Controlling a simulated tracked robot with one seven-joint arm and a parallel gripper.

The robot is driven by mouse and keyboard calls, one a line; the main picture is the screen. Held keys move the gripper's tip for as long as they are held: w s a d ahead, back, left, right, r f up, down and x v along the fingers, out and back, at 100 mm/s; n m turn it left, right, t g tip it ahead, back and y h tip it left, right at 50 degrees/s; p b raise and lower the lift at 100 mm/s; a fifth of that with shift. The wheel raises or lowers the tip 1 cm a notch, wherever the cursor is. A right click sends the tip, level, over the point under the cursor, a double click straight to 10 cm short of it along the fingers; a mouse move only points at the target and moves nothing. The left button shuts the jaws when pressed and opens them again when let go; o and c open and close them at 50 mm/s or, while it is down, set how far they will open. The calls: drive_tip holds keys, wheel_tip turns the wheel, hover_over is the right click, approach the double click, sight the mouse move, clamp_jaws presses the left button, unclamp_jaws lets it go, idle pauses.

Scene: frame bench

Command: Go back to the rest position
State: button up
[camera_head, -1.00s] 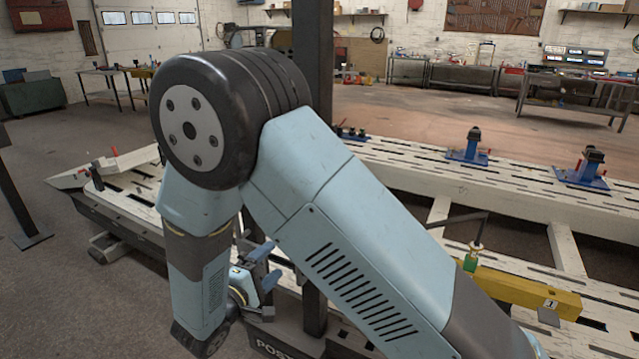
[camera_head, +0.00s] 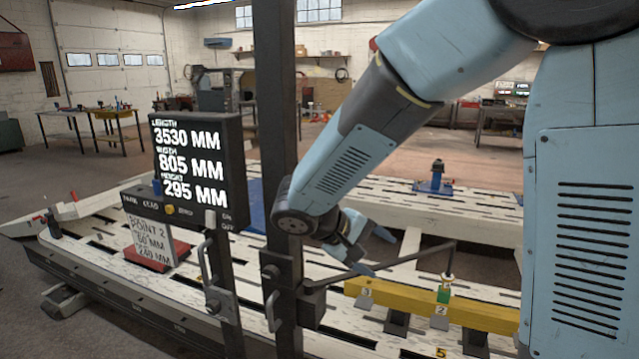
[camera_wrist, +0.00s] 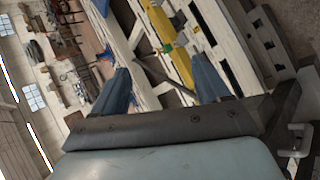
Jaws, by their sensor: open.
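My gripper (camera_head: 374,251) is at the end of my raised arm in the head view, just right of the dark upright post (camera_head: 274,110). Its two blue fingers are spread, with nothing visible between them. In the wrist view my gripper (camera_wrist: 163,82) also shows its blue fingers wide apart and empty. In the head view the gap between fingers and rod is hard to judge.
A display panel (camera_head: 197,170) reading 3530, 805 and 295 mm stands left of the post. A blue clamp (camera_head: 434,183) sits on the far rail. Open floor lies beyond.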

drive_tip(key=s+d+r+m+t+y, duration=0.1)
drive_tip(key=s+d+r+m+y, duration=0.2)
drive_tip(key=s+d+r+y, duration=0.1)
drive_tip(key=s+d+r+m+t+y, duration=0.1)
drive_tip(key=s+d+r+m+y, duration=0.2)
drive_tip(key=s, duration=0.8)
drive_tip(key=shift+d+r+y, duration=1.2)
drive_tip(key=shift+d+r, duration=0.75)
drive_tip(key=shift+d, duration=0.7)
